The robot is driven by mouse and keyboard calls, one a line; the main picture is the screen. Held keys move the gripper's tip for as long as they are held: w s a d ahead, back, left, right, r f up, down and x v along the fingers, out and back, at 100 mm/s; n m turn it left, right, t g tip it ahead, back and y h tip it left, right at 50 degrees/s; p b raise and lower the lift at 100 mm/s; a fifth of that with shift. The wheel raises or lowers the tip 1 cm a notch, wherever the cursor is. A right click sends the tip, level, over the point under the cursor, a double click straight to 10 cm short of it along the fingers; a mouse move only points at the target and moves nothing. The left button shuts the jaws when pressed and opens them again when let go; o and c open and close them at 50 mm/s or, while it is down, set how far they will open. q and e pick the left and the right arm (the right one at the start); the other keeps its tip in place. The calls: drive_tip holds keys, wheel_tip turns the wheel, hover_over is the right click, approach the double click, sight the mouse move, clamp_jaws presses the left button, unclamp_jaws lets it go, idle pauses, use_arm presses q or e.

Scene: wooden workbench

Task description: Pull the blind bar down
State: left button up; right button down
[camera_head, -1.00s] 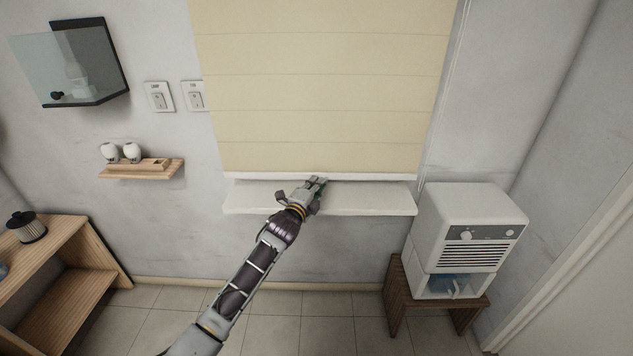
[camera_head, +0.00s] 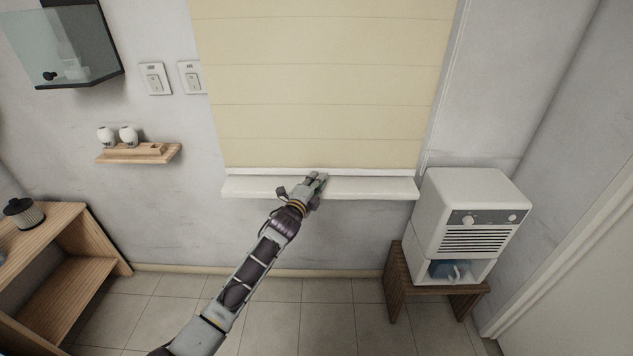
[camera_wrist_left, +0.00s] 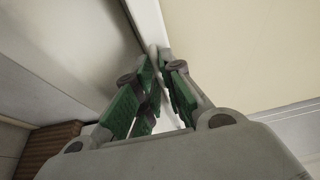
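The cream blind (camera_head: 325,85) covers the window and hangs nearly to the white sill (camera_head: 375,189). Its white bar (camera_head: 375,171) runs along the lower edge, just above the sill in the head view. My left gripper (camera_head: 318,178) is at the bar, near its middle. In the left wrist view, the green-padded fingers (camera_wrist_left: 163,62) are close together, with the white bar (camera_wrist_left: 152,18) running between the tips, and appear shut on it. The blind (camera_wrist_left: 245,55) fills the right of that view. The gripper hides part of the bar. My right gripper is not in view.
A white appliance (camera_head: 472,215) stands on a wooden stool (camera_head: 395,275) at the right. A small wooden shelf (camera_head: 165,155), switches (camera_head: 154,79) and a dark-framed cabinet (camera_head: 112,35) are on the left wall. A wooden shelf unit (camera_head: 90,245) stands lower left. Floor below the sill is clear.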

use_arm(q)
drive_tip(key=o, duration=0.4)
drive_tip(key=shift+f, duration=0.4)
drive_tip(key=shift+o, duration=0.2)
drive_tip(key=shift+r, duration=0.15)
